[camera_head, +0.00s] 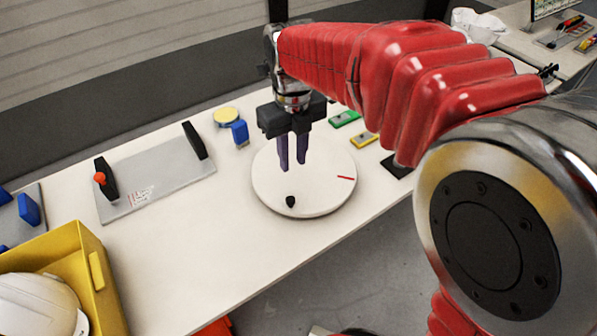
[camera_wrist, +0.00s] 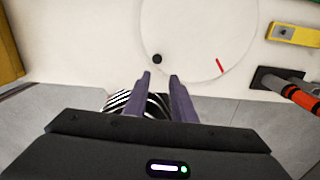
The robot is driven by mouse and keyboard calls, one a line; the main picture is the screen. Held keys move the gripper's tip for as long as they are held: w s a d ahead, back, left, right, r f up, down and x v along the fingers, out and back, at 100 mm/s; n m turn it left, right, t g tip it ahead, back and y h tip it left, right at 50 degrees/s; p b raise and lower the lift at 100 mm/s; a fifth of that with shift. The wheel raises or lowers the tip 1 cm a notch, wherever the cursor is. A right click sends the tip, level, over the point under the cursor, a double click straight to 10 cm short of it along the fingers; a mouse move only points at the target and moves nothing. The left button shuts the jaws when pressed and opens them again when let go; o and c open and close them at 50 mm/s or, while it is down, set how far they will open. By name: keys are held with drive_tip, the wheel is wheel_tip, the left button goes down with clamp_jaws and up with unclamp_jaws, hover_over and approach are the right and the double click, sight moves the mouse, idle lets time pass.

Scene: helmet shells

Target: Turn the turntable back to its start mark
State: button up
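The turntable (camera_head: 268,178) is a round white disc lying on the white bench. A small black knob (camera_head: 291,202) stands near its front edge, and a short red line (camera_head: 345,177) is on its right side. The wrist view also shows the disc (camera_wrist: 190,35), the knob (camera_wrist: 157,59) and the red line (camera_wrist: 220,66). My gripper (camera_head: 293,166) points down over the disc, its fingers apart and empty. In the wrist view my gripper (camera_wrist: 160,76) has the knob just beyond the gap between its fingertips. Contact with the disc cannot be told.
A grey plate (camera_head: 155,185) with black uprights lies to the left. A yellow bin (camera_head: 95,275) holding a white helmet (camera_head: 38,305) is at front left. Blue, green (camera_head: 345,118) and yellow (camera_head: 364,139) pieces sit behind the disc. A black holder (camera_wrist: 265,80) is at its right.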

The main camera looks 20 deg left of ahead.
drive_tip(key=d+r+n, duration=0.1)
drive_tip(key=d+n, duration=0.1)
drive_tip(key=d, duration=0.1)
drive_tip(key=w+d+r+n, duration=0.1)
drive_tip(key=d+r+n, duration=0.1)
drive_tip(key=d, duration=0.2)
drive_tip(key=d+r+n+t, duration=0.1)
drive_tip(key=d, duration=0.3)
drive_tip(key=shift+w+d+r+n+y, duration=0.2)
drive_tip(key=shift+r+n+y, duration=0.1)
drive_tip(key=shift+n, duration=0.1)
clamp_jaws()
drive_tip(key=s+d+n+t, duration=0.1)
drive_tip(key=s+d+n, duration=0.3)
drive_tip(key=d, duration=0.5)
drive_tip(key=s+d+n+t, duration=0.2)
drive_tip(key=s+d+n, duration=0.2)
drive_tip(key=d+n, duration=0.4)
drive_tip(key=s+d+n+t, duration=0.1)
drive_tip(key=s+d+n, duration=0.3)
drive_tip(key=d+n, duration=0.3)
drive_tip(key=d, duration=0.2)
drive_tip(key=shift+d+r+t+h, duration=0.2)
drive_tip(key=shift+d+t+h, duration=0.1)
drive_tip(key=shift+h, duration=0.1)
drive_tip(key=shift+a, duration=0.15)
